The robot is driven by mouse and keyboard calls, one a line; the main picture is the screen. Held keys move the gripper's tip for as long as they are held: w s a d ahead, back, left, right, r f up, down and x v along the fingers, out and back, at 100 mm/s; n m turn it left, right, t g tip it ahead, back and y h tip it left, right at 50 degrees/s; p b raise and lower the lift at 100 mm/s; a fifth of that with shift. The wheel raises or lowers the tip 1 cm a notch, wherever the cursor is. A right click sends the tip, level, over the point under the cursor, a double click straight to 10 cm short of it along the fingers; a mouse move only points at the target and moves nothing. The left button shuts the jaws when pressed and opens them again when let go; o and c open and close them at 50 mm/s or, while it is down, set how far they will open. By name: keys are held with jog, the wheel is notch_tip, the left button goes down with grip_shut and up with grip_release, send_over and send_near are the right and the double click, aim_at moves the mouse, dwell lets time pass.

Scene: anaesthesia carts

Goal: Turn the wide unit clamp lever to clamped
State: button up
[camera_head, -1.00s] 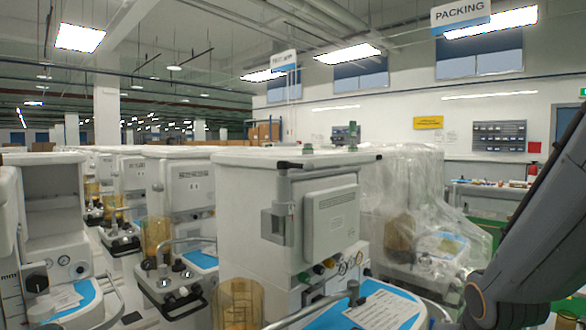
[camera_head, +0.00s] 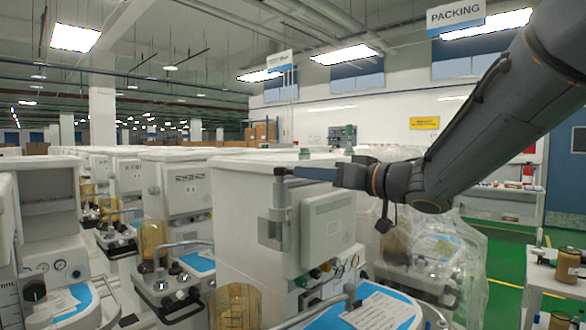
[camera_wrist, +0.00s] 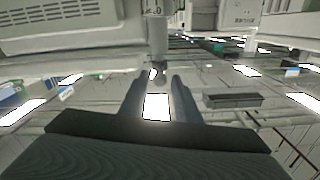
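The large white anaesthesia unit (camera_head: 238,215) stands in the middle of the head view. On its near corner is a grey upright post with a bracket (camera_head: 270,228); I cannot tell for certain which part is the clamp lever. My gripper (camera_head: 300,173) is level with the post's top, reaching in from the right, and covers much of the top bar. A dark piece (camera_head: 281,171) shows at its tip. In the wrist view my gripper (camera_wrist: 158,80) has its two fingers apart, with the grey post (camera_wrist: 157,48) ahead between the tips. Contact cannot be told.
A grey box panel (camera_head: 327,228) is on the unit's side, below my arm. Similar carts (camera_head: 180,225) stand close on the left. A plastic-wrapped unit (camera_head: 425,250) is behind on the right. Green floor (camera_head: 500,290) is open at the right.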

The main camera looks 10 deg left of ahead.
aim_at(289, 172)
jog(key=p+x, duration=0.2)
jog(key=x, duration=0.5)
jog(key=shift+a, duration=0.15)
jog(key=shift+w, duration=0.1)
grip_shut()
